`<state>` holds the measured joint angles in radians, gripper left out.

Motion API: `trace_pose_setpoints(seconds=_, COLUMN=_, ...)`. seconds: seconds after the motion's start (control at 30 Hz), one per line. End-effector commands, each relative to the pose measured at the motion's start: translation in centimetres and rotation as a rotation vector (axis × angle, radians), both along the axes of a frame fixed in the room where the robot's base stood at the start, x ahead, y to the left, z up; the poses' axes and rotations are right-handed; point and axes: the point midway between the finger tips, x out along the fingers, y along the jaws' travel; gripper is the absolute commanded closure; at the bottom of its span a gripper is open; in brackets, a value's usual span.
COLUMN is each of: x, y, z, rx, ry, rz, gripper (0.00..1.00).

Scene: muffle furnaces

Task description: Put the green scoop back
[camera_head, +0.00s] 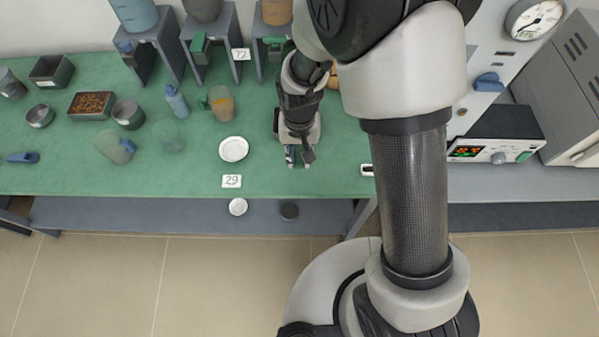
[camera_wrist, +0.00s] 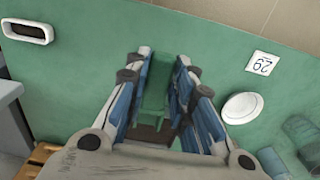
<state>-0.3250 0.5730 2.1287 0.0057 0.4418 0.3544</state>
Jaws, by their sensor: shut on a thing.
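My gripper (camera_head: 299,160) is over the green table (camera_head: 60,178), right of the white dish. In the wrist view, my gripper (camera_wrist: 158,92) is shut on a green piece that looks like the handle of the green scoop (camera_wrist: 156,85). The rest of the scoop is mostly hidden by the fingers and wrist. Other green handle-like parts show at the middle stand (camera_head: 199,43) and the right stand (camera_head: 274,41) at the back.
A white dish (camera_head: 233,149) and a card marked 29 (camera_head: 231,181) are left of my gripper. Cups, a bottle (camera_head: 176,101) and a filled tray (camera_head: 91,105) stand farther left. A device with a lit display (camera_head: 490,140) is at right. The table's front edge is near.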

Motion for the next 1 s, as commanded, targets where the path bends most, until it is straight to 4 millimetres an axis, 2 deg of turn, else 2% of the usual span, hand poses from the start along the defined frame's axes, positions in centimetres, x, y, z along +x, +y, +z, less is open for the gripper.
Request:
trace_pose_setpoints(seconds=0.03, x=-0.1, y=-0.1, z=-1.8, rx=-0.001, ry=0.004, rz=0.0, gripper=1.0)
trace_pose_setpoints(seconds=0.13, x=-0.1, y=0.0, z=-3.7, rx=-0.001, ry=0.003, rz=0.0, gripper=1.0)
trace_pose_setpoints(seconds=0.43, x=0.0, y=0.0, z=-6.0, rx=0.0, ry=0.0, rz=0.0, gripper=1.0)
trace_pose_setpoints(seconds=0.63, x=0.0, y=0.0, z=-9.1, rx=0.0, ry=0.001, rz=0.0, gripper=1.0)
trace_pose_setpoints(seconds=1.0, x=0.1, y=0.0, z=-9.6, rx=0.0, ry=-0.001, rz=0.0, gripper=1.0)
